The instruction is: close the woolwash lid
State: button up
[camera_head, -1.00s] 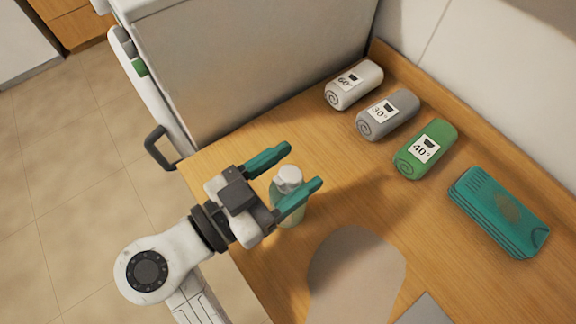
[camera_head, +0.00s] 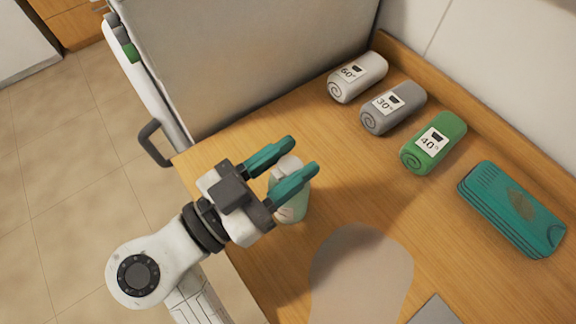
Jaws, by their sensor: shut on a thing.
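The woolwash bottle (camera_head: 293,208) stands at the front left of the wooden counter. It has a pale green body with a white label. Its whitish top (camera_head: 286,167) shows between the teal fingers. My gripper (camera_head: 304,156) is shut on the upper part of the bottle, one finger on each side. The near finger hides part of the bottle. I cannot tell from this view whether the lid is open or closed.
A white, a grey and a green rolled towel (camera_head: 433,143) lie along the back edge. A teal flat pack (camera_head: 511,209) lies at right. A beige rounded mat (camera_head: 360,275) lies in front. A large grey-white appliance (camera_head: 245,65) borders the counter at left.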

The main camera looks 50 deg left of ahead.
jog(key=shift+f, duration=0.1)
dwell(0.3)
jog(key=o, duration=1)
jog(key=shift+s, duration=0.15)
jog(key=s+b, duration=0.1)
jog(key=s, duration=0.2)
jog(key=s+f+b, duration=0.1)
jog(key=s, duration=0.3)
jog(key=s+b, duration=0.1)
jog(key=s, duration=0.2)
jog(key=shift+s+a+f, duration=0.25)
jog(key=shift+s+a, duration=0.05)
jog(key=shift+c, duration=0.3)
